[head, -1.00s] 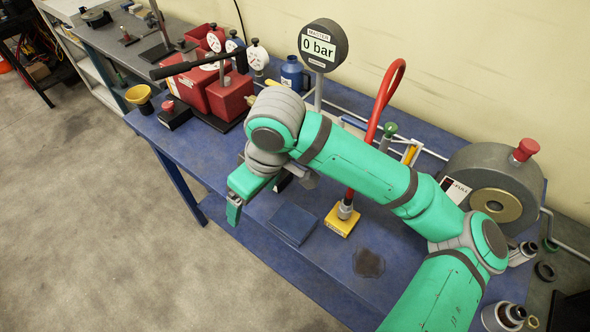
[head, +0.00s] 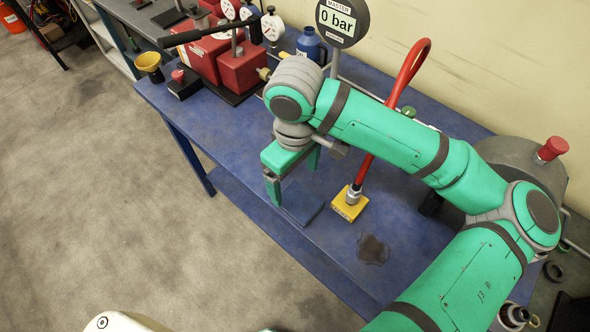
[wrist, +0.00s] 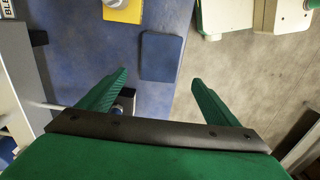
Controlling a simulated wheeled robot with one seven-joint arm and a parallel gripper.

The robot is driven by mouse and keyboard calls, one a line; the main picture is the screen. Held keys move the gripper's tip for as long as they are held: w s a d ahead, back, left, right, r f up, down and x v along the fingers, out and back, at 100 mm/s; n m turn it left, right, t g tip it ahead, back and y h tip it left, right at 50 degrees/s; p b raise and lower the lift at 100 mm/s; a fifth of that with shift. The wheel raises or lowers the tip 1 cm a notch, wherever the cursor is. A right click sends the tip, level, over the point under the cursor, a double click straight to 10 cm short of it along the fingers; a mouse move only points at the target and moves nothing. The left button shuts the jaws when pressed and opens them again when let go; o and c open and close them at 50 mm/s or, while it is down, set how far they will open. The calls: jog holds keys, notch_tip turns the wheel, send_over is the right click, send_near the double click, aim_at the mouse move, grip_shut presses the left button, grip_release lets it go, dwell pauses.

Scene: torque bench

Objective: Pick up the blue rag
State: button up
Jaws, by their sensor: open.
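The blue rag (head: 302,203) is a flat, folded square lying on the blue bench top, near its front edge. My gripper (head: 294,174) hangs fingers down beside the rag's upper left in the head view and hides part of it. In the wrist view the rag (wrist: 161,57) shows whole, just beyond the fingertips and roughly centred between them. My gripper (wrist: 158,78) is open with nothing between its fingers. The fingers appear apart from the rag; the exact height above the bench is hard to tell.
A yellow block (head: 349,204) with a red hose (head: 390,110) stands just right of the rag. A dark stain (head: 372,249) lies nearer. Red pump boxes (head: 240,72) and a pressure gauge (head: 342,18) stand behind. The bench's front edge is close to the rag.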

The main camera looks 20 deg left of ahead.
aim_at(295, 198)
notch_tip(295, 198, down, 8)
jog(key=shift+f, duration=0.15)
dwell(0.3)
jog(key=c, duration=1.1)
